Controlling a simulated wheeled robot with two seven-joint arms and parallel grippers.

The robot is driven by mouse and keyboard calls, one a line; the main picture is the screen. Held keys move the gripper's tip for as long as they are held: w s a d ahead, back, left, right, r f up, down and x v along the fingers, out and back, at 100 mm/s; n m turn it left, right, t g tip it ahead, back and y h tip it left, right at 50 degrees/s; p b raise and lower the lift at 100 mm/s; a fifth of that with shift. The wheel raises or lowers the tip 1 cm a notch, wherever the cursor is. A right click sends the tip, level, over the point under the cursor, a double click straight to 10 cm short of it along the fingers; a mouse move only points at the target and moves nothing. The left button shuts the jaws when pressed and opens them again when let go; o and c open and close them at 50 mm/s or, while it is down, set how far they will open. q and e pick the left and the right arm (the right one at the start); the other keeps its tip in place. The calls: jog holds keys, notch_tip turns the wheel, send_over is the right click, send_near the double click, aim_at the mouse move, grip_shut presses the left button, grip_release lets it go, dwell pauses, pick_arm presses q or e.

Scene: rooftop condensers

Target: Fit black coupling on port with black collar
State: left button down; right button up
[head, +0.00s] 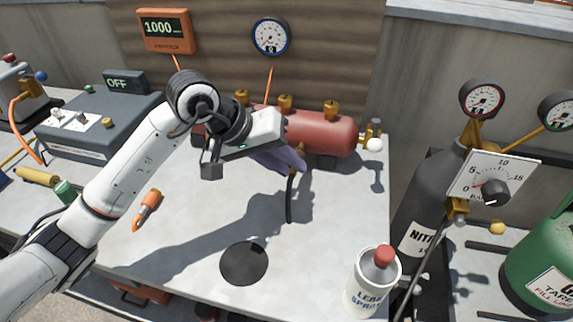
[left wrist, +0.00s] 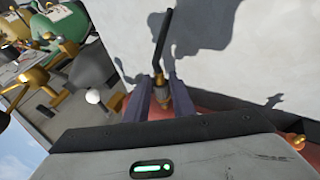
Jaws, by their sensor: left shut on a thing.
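My left gripper (head: 290,165) is in front of the red tank (head: 322,133). In the left wrist view its two fingers (left wrist: 160,98) are shut on the coupling (left wrist: 157,82), a brass-coloured piece with a black hose (left wrist: 162,38). In the head view the black hose (head: 289,205) hangs below the fingers, and the coupling is mostly hidden. Several brass ports stand on top of the tank, including a middle one (head: 285,102) and a right one (head: 331,108). Their collar colours are too small to tell. The coupling is apart from these ports. My right gripper is not in view.
A black disc (head: 243,263) lies on the light bench (head: 190,245). A spray can (head: 371,284) stands at its front right, and an orange-handled tool (head: 147,209) lies at left. A dark gas cylinder (head: 425,200) with gauges stands at right. The middle of the bench is mostly clear.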

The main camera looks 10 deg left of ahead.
pick_arm(q)
jog(key=shift+w, duration=0.2)
jog(key=c, duration=1.4)
grip_release()
jog(key=shift+c, duration=0.2)
jog(key=shift+s+b, duration=1.15)
jog(key=shift+s, duration=2.65)
